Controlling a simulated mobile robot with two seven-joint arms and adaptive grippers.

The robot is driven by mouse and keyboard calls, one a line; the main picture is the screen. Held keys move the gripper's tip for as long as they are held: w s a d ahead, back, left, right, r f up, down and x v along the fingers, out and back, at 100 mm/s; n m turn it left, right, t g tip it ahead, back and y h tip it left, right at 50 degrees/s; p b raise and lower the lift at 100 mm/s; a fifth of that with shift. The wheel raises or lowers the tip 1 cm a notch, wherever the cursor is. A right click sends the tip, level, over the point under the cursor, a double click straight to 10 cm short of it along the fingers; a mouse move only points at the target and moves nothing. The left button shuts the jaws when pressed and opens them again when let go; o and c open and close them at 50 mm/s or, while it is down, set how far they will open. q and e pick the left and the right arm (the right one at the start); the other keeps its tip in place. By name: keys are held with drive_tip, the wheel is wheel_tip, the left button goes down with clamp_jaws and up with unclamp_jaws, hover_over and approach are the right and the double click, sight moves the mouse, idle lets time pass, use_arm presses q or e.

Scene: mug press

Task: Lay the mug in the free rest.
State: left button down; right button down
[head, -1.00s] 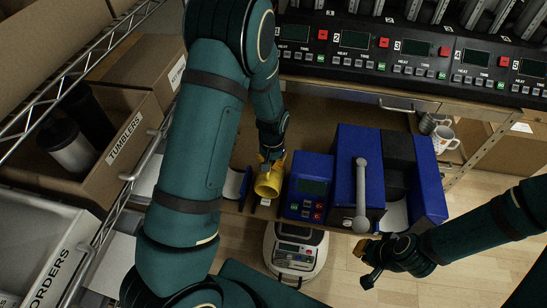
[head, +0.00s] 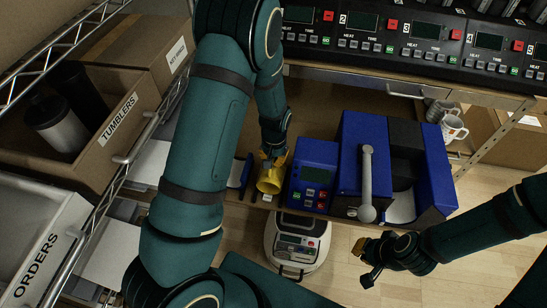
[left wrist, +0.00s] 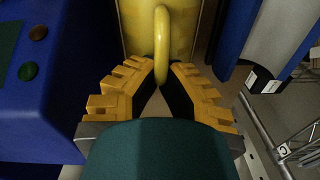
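The yellow mug (head: 270,181) is held beside the left side of the blue mug press (head: 309,190), its mouth turned towards the head camera. My left gripper (head: 272,158) is at the mug's far side. In the left wrist view its ridged yellow fingers (left wrist: 163,88) close in from both sides on the handle (left wrist: 161,45) of the mug. A blue-edged piece with a pale inner face (head: 238,174) stands just left of the mug; I cannot tell whether it is a rest. My right gripper (head: 364,262) is empty in front of the press, fingers apart.
The press has a grey lever (head: 367,185) at its front. Behind is a row of heater controls (head: 420,45). White mugs (head: 453,128) stand at right. A tumblers box (head: 125,115) and an orders bin (head: 40,255) are at left. A white-and-grey device (head: 296,245) is below the shelf.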

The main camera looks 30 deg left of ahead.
use_arm(q)
unclamp_jaws()
idle(0.5)
drive_tip(key=shift+d, duration=0.15)
drive_tip(key=shift+c, duration=0.3)
idle(0.3)
drive_tip(key=shift+r, duration=0.15)
drive_tip(key=shift+w+r+p, duration=0.1)
drive_tip(key=shift+r+p, duration=0.3)
drive_tip(key=shift+c, duration=0.3)
drive_tip(key=shift+o, duration=0.2)
drive_tip(key=shift+r+p, duration=1.7)
drive_tip(key=shift+r, duration=0.6)
drive_tip(key=shift+o, duration=0.4)
drive_tip(key=shift+r+p, duration=0.45)
drive_tip(key=shift+r, duration=0.1)
drive_tip(key=shift+r+p, duration=0.45)
drive_tip(key=shift+r, duration=0.2)
